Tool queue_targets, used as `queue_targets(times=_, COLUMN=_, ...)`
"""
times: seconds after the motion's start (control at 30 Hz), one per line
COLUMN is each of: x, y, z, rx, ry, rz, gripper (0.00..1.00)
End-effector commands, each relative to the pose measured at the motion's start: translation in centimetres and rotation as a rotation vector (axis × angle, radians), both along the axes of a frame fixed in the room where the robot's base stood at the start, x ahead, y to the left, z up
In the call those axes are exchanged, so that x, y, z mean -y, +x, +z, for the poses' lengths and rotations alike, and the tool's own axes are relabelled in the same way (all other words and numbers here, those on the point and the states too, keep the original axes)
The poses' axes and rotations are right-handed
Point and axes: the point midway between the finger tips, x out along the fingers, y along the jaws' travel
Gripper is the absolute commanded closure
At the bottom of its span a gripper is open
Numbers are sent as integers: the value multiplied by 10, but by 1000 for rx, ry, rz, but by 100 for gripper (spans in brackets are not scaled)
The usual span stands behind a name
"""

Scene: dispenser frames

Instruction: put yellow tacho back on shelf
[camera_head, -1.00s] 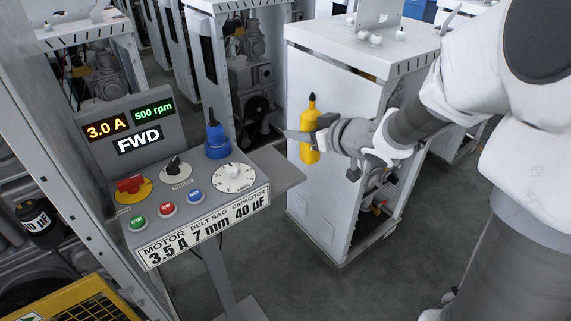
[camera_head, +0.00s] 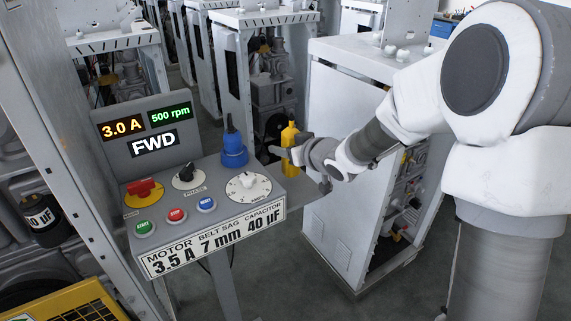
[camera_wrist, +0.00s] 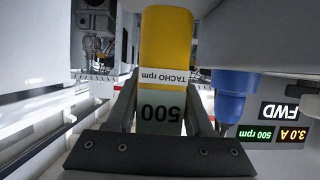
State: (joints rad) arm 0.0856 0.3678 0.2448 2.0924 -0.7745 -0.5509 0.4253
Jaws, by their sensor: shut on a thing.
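In the wrist view the tacho (camera_wrist: 166,42) sits between my fingers (camera_wrist: 160,105). Its label "TACHO rpm" and the reading 500 appear upside down.
A blue handheld device (camera_head: 233,152) stands at the console's back right, just left of the tacho; it also shows in the wrist view (camera_wrist: 232,95). The control console (camera_head: 200,208) has buttons and dials. A white cabinet (camera_head: 345,150) stands behind my gripper.

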Motion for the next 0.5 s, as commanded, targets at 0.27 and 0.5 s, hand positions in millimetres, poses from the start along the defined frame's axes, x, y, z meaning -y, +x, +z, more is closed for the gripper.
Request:
queue_targets(times=0.27, x=0, y=0, z=-38, rx=-2, ry=1, rz=1, gripper=100)
queue_targets(times=0.5, x=0, y=0, z=-38, rx=2, ry=1, rz=-1, gripper=100)
